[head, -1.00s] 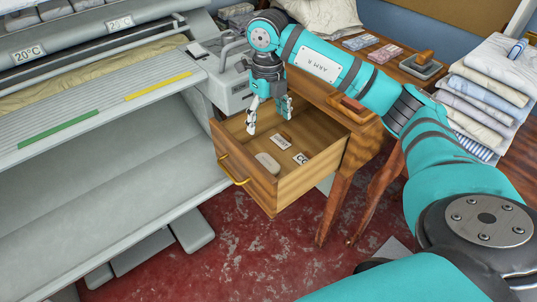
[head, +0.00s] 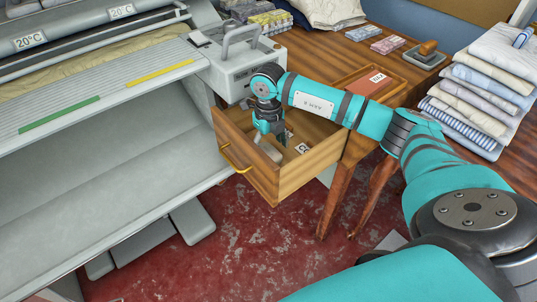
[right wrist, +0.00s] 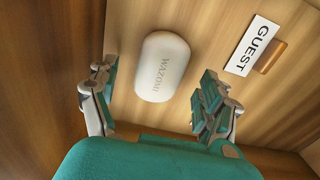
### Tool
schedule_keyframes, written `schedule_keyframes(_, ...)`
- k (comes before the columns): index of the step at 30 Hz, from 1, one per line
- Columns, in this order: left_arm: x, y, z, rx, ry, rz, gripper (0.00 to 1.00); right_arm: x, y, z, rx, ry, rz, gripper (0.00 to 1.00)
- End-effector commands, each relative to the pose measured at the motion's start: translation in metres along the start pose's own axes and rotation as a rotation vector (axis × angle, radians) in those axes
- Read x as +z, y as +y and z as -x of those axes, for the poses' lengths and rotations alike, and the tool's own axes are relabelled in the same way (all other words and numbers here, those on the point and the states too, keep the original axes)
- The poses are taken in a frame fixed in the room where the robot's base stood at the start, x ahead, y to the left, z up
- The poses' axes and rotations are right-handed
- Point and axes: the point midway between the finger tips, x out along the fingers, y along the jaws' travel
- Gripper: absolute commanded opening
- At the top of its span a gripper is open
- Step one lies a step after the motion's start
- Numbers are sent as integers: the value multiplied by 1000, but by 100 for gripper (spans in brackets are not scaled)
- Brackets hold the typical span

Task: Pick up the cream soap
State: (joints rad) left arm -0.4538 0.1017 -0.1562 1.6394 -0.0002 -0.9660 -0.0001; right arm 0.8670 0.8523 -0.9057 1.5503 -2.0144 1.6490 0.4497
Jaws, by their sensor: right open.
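The cream soap (right wrist: 162,67), an oval bar marked "WAZONI", lies on the floor of the open wooden drawer (head: 262,185). In the head view the soap (head: 270,152) is partly hidden behind my right gripper (head: 271,140). My right gripper is lowered into the drawer, pointing down over the soap. In the right wrist view its open fingers (right wrist: 158,85) stand on either side of the soap, apart from it, with nothing held. My left gripper is not in view.
A white "GUEST" label (right wrist: 253,46) lies right of the soap, beside a small brown piece (right wrist: 271,57). The drawer walls surround the gripper closely. The rotary ironer (head: 100,90) stands left. Folded linens (head: 488,85) are stacked on the right.

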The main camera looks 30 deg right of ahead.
Motion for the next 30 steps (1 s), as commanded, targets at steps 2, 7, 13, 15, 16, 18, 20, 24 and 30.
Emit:
schedule_keyframes(2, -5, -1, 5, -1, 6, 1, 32, -1, 0, -14, 1, 3, -1, 81)
schedule_keyframes(7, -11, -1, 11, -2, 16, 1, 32, 0, 0, -20, 0, 0, 0, 81)
schedule_keyframes(13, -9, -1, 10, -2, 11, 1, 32, 0, 0, -20, 0, 0, 0, 70)
schedule_keyframes(15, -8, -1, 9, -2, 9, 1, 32, 0, 0, -20, 0, 0, 0, 61)
schedule_keyframes(16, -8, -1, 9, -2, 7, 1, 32, 0, 0, -20, 0, 0, 0, 57)
schedule_keyframes(18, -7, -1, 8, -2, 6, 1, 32, 0, 0, -20, 0, 0, 0, 48)
schedule_keyframes(20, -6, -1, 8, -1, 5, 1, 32, 0, 0, -20, 0, 0, 0, 40)
schedule_keyframes(24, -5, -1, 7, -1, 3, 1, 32, 0, 0, -20, 0, 0, 0, 22)
schedule_keyframes(30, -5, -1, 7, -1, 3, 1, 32, 0, 0, -19, 0, 0, 0, 18)
